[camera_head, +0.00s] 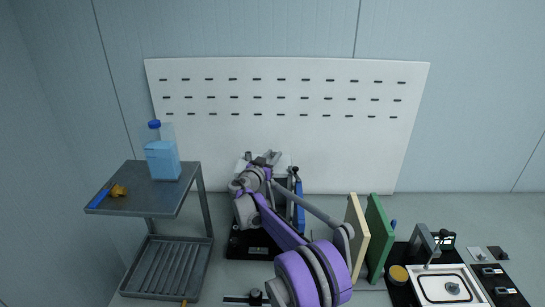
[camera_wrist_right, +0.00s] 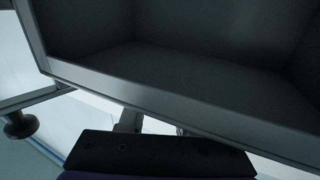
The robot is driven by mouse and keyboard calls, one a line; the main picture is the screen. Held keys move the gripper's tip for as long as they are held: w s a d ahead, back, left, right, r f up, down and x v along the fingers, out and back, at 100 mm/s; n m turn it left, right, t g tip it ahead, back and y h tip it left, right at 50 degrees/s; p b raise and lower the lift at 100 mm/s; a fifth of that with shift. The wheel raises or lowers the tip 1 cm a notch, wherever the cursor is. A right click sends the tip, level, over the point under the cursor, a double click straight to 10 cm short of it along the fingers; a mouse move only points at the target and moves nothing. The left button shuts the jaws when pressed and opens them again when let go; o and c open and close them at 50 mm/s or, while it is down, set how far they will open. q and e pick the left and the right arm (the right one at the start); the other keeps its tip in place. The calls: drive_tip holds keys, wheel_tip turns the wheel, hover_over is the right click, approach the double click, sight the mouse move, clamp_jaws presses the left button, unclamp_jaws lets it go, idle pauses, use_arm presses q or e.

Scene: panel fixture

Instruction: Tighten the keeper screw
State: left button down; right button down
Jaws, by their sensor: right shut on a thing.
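My right arm, purple and grey, reaches up from the bottom of the head view to the dark-based fixture (camera_head: 246,246) before the white panel. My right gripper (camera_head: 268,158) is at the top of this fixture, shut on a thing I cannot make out. In the right wrist view the fingers (camera_wrist_right: 155,124) run behind the lower edge of a large dark grey open box shape (camera_wrist_right: 170,80), which hides their tips. I cannot pick out the keeper screw in either view. My left gripper is not in view.
A white slotted panel (camera_head: 285,125) stands behind. A grey cart (camera_head: 140,192) at left carries a blue bottle (camera_head: 163,160). Cream (camera_head: 355,235) and green (camera_head: 377,238) boards stand right of my arm. A white tray (camera_head: 428,293) lies at lower right. A dark knob (camera_wrist_right: 20,124) shows in the wrist view.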

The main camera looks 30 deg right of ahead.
drive_tip(key=shift+w+r+m+g+h+p, duration=0.15)
drive_tip(key=shift+r+m+g+h+p, duration=0.2)
drive_tip(key=shift+m+g+p, duration=0.3)
drive_tip(key=shift+a+f+g+h, duration=0.1)
drive_tip(key=shift+f+g+h, duration=0.15)
drive_tip(key=shift+g, duration=0.2)
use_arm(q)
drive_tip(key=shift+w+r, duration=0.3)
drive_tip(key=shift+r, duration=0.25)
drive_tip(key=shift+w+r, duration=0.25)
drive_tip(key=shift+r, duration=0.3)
use_arm(e)
drive_tip(key=shift+f, duration=0.1)
drive_tip(key=c, duration=0.6)
unclamp_jaws()
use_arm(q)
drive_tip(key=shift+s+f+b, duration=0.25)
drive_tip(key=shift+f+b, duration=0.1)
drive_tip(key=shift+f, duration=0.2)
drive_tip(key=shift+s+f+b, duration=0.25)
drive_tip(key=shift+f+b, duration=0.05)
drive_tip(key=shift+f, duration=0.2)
use_arm(e)
drive_tip(key=v, duration=1)
drive_tip(key=shift+s+a, duration=0.25)
drive_tip(key=shift+a, duration=0.1)
